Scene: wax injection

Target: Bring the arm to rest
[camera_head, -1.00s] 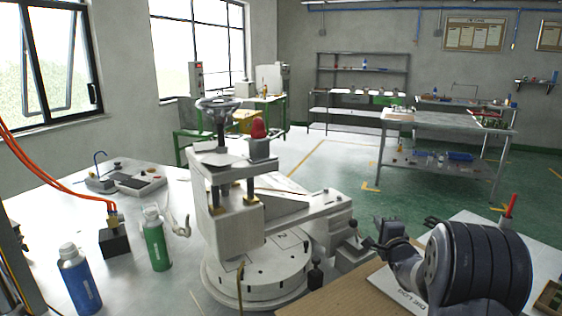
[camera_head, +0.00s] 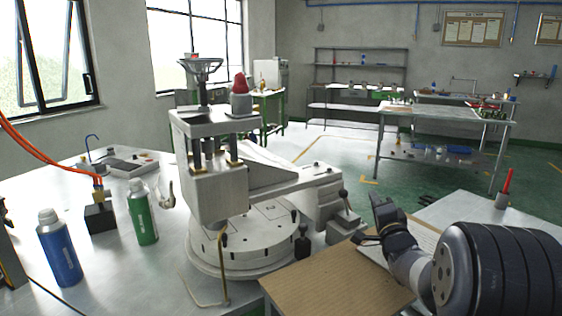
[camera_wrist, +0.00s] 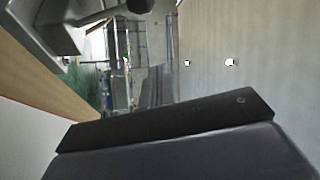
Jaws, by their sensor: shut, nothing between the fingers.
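My gripper (camera_head: 382,222) is at the right of the head view, at the end of my dark arm. It is shut and holds nothing. It is above the right-hand worktop, to the right of the wax injection machine (camera_head: 240,185) and apart from it in the picture. The fingertips are small and dark here, partly merged with the wrist. In the wrist view a dark bar and panel fill the bottom, and no fingertips can be made out.
A blue bottle (camera_head: 58,250), a green bottle (camera_head: 143,215) and a black block with orange hoses (camera_head: 101,218) stand left of the machine. A brown board (camera_head: 335,283) lies below my gripper, with a white sheet (camera_head: 425,238) beside it. A red-topped object (camera_head: 503,190) stands right.

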